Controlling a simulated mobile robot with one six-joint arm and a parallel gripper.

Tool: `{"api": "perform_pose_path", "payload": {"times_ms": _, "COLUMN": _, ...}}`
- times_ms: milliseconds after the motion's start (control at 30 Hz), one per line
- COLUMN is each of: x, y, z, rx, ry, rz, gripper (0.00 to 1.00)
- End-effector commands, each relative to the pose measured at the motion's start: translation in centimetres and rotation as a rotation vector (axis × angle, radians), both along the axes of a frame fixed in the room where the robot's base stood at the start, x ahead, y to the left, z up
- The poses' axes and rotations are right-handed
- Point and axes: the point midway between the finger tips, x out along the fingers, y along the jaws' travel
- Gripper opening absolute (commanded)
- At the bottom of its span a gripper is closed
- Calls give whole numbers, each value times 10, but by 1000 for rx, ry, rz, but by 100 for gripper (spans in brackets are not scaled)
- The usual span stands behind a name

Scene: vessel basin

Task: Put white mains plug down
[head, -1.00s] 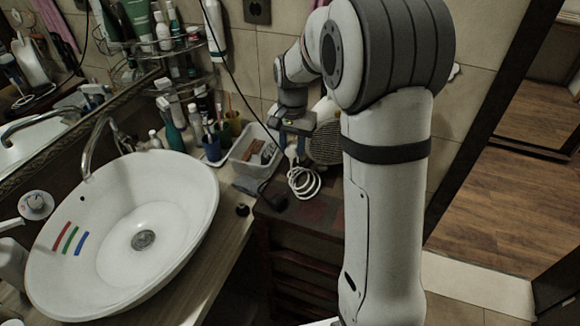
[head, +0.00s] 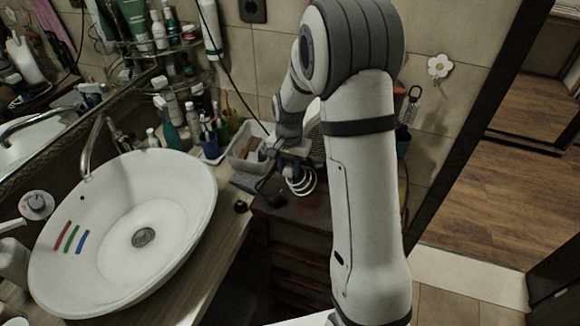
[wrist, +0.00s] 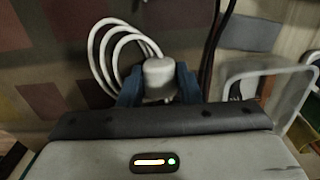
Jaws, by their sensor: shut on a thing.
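My gripper (wrist: 159,88) is shut on the white mains plug (wrist: 158,72), which sits between its two blue-grey fingers in the wrist view. The plug's white cable (wrist: 97,52) hangs in loops beside it, to the left in that view. In the head view my gripper (head: 291,160) is low over the dark reddish cabinet top (head: 300,209), right of the basin. The cable loops (head: 304,188) show just below it, and the plug itself is mostly hidden by the gripper. I cannot tell whether the plug touches the surface.
A clear plastic box (head: 243,160) with items stands behind and left of my gripper. A black plug-like thing (head: 270,198) lies on the cabinet top with a dark cable. The white basin (head: 75,200) is at left. The cabinet top's front part is fairly clear.

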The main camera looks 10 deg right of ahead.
Motion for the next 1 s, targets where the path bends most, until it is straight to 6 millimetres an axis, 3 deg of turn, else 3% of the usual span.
{"api": "perform_pose_path", "payload": {"times_ms": 367, "x": 0, "y": 0, "z": -11, "rx": 0, "ry": 0, "rz": 0, "gripper": 5}}
{"api": "perform_pose_path", "payload": {"times_ms": 400, "x": 0, "y": 0, "z": -10, "rx": 0, "ry": 0, "rz": 0, "gripper": 34}}
{"api": "perform_pose_path", "payload": {"times_ms": 600, "x": 0, "y": 0, "z": -10, "rx": 0, "ry": 0, "rz": 0, "gripper": 51}}
{"api": "perform_pose_path", "payload": {"times_ms": 1000, "x": 0, "y": 0, "z": -1, "rx": 0, "ry": 0, "rz": 0, "gripper": 53}}
